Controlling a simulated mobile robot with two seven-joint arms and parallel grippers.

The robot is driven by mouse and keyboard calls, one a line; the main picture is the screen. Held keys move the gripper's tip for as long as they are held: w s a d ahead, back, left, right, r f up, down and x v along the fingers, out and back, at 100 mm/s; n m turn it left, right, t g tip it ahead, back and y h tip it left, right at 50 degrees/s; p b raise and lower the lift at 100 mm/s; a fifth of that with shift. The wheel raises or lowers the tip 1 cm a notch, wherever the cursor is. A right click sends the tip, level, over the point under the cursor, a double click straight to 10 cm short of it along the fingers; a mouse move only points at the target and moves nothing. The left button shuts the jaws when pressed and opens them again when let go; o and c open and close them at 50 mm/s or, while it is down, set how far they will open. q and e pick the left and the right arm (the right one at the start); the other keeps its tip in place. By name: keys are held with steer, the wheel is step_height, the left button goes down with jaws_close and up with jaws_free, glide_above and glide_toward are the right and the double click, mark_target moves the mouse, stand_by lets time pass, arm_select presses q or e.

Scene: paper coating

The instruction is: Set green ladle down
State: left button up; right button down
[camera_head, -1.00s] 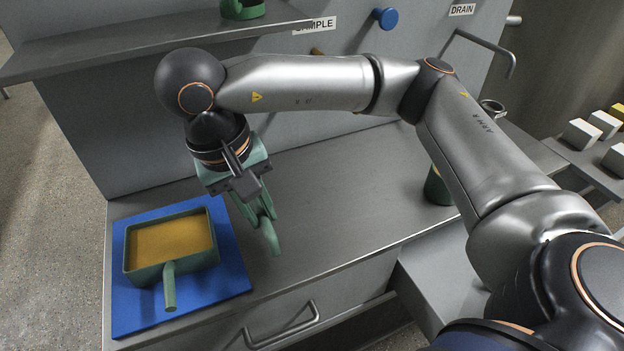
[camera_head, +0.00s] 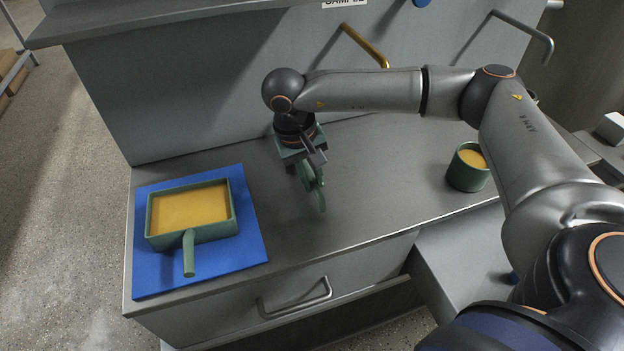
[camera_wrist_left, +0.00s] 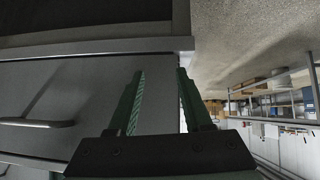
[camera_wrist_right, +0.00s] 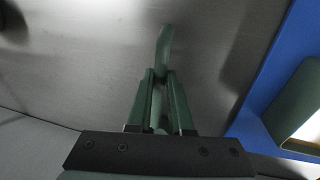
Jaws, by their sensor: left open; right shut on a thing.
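My right gripper (camera_head: 306,168) is over the bare worktop, right of the blue mat. Its jaws are shut on the green ladle (camera_head: 318,192), which hangs down close to the worktop; I cannot tell if it touches. In the right wrist view the fingers (camera_wrist_right: 159,76) close around the ladle's green handle (camera_wrist_right: 164,46), and the rest of the ladle is mostly hidden. My left gripper (camera_wrist_left: 160,76) is open and empty in front of the grey drawers; it is outside the head view.
A green square pan (camera_head: 190,240) of yellow-orange liquid sits on the blue mat (camera_head: 160,275), handle toward me. A green cup (camera_head: 467,178) of similar liquid stands at the right of the worktop (camera_head: 390,190). The worktop between ladle and cup is clear. A shelf (camera_head: 150,18) overhangs the back.

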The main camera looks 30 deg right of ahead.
steer(key=shift+f, duration=0.3)
steer(key=shift+f, duration=0.25)
steer(key=c, duration=0.8)
jaws_free()
steer(key=shift+r, duration=0.1)
steer(key=v, duration=1.2)
steer(key=shift+r, duration=0.2)
